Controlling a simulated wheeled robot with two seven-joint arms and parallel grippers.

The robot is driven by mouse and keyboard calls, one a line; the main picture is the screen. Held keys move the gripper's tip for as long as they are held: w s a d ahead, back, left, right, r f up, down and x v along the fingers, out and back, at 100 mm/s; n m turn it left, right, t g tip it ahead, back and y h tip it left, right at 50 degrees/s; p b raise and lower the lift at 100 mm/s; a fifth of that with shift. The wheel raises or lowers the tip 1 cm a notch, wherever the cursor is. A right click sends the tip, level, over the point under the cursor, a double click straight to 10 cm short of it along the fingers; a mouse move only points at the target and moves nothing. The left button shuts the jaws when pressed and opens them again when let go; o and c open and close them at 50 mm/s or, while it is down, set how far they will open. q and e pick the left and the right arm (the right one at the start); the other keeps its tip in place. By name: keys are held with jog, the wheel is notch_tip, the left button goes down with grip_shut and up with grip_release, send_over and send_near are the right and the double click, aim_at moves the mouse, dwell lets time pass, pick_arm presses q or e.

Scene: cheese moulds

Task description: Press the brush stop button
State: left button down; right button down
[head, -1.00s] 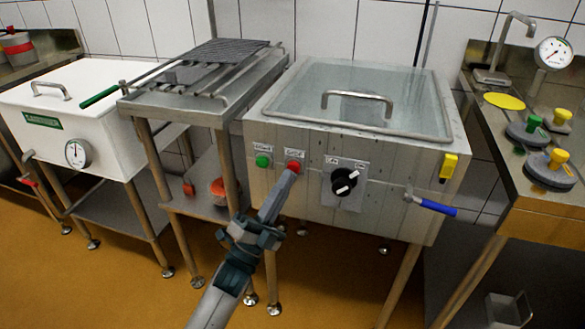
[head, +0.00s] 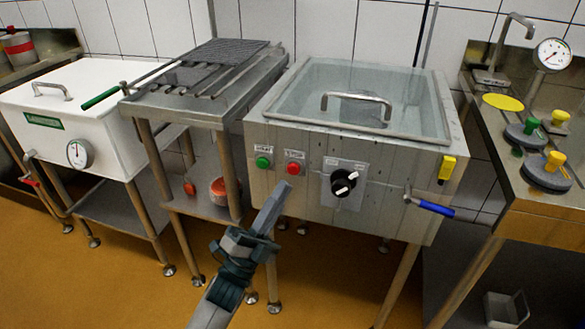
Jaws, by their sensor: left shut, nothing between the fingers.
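The red button (head: 294,169) is on the front panel of the steel vat (head: 400,205), under a small label too blurred to read for certain. The green button (head: 263,162) is to its left and the black rotary knob (head: 343,183) to its right. My left gripper (head: 284,186) is shut and empty. Its tips are just below the red button in the picture and appear apart from the panel, with the whole red button showing. My right gripper is not in view.
The vat has a clear lid with a handle (head: 357,97) and a blue-handled valve (head: 432,206) at its lower right. A steel rack table (head: 190,105) and a white vat (head: 75,105) stand to the left. A counter with weights (head: 548,172) is at the right.

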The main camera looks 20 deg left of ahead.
pick_arm(q)
jog(key=shift+s, duration=1.1)
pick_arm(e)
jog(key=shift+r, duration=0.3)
